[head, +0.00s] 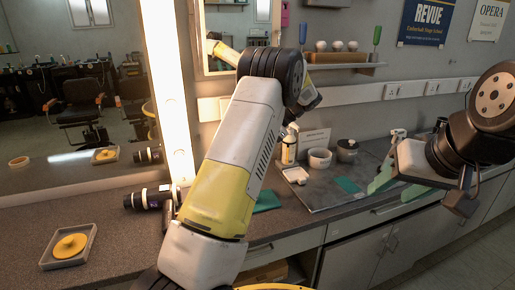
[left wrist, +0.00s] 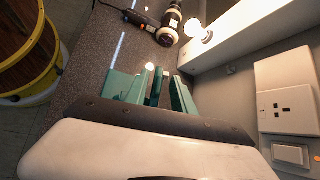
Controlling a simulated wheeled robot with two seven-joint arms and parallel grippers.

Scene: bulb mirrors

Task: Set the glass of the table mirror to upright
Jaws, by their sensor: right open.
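I cannot make out the table mirror for sure in either view; my left arm covers the middle of the counter in the head view and may hide it. My left gripper shows in the left wrist view (left wrist: 153,90), its green fingers over the grey counter near the wall. Dark narrow shapes lie between the fingers, and I cannot tell whether they grip anything. In the head view this gripper is mostly hidden behind my arm. My right gripper (head: 398,184) is open and empty at the right, above the counter's front edge.
A grey tray (head: 47,262) with a yellow disc (head: 69,246) sits at the front left. A dark banded cylinder (head: 150,198) lies beside the lit wall-mirror frame (head: 170,90). A bottle (head: 289,150), white cup (head: 320,158) and dark mat (head: 325,190) are right of my arm.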

